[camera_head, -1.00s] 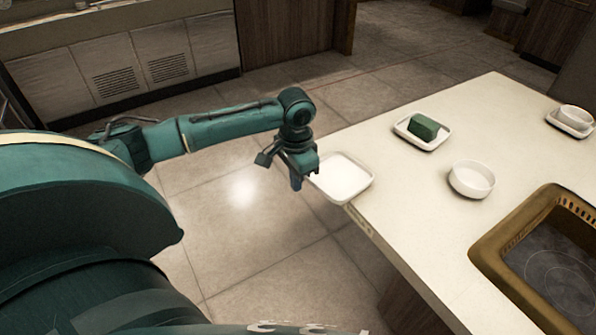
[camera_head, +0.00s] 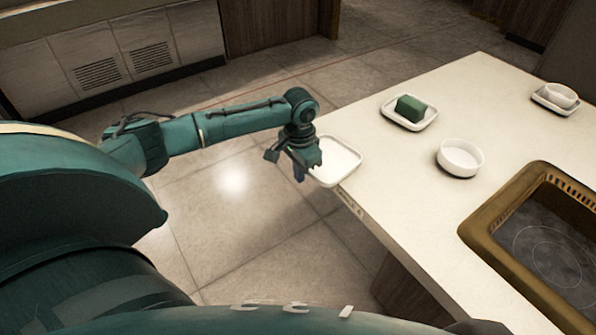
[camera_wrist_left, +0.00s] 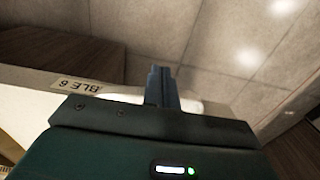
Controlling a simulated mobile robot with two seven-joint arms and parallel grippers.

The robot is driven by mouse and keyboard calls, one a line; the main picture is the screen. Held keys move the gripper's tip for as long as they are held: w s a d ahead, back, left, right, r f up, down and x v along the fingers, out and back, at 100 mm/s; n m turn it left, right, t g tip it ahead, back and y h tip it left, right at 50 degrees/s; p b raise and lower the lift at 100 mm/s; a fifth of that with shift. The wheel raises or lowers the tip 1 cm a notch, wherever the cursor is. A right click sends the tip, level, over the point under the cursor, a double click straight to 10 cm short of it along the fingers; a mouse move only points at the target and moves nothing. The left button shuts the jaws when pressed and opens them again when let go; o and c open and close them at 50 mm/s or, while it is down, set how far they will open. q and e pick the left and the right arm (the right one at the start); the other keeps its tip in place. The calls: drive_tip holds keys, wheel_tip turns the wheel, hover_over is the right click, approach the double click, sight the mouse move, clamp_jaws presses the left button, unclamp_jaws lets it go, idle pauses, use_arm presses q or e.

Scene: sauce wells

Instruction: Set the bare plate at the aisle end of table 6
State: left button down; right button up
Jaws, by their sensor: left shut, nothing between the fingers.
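The bare white plate (camera_head: 338,160) sits at the left end of the pale table (camera_head: 400,185), right at the edge. Its left side is partly hidden by my gripper, so I cannot tell how far it overhangs. My left gripper (camera_head: 299,174) is shut and empty, just left of the plate, beyond the table edge. In the left wrist view its closed fingers (camera_wrist_left: 158,82) point past the table edge, and a pale strip of the plate (camera_wrist_left: 193,105) shows behind them. A label ending in "BLE 6" (camera_wrist_left: 77,84) is on the table's edge. My right gripper is not in view.
A white dish with a green block (camera_head: 410,106) stands farther back on the table. A white bowl (camera_head: 460,157) is nearer, and a bowl on a saucer (camera_head: 558,96) is at far right. A brown-rimmed basin (camera_head: 490,225) takes the right front. Floor is open left of the table.

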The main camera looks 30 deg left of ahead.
sight(327, 160)
use_arm(q)
drive_tip(key=w, duration=0.1)
drive_tip(key=w+d, duration=0.1)
drive_tip(key=w, duration=0.1)
drive_tip(key=w+d, duration=0.1)
drive_tip(key=w, duration=0.1)
drive_tip(key=shift+w+d, duration=0.15)
drive_tip(key=shift+w, duration=0.05)
drive_tip(key=shift+p, duration=0.35)
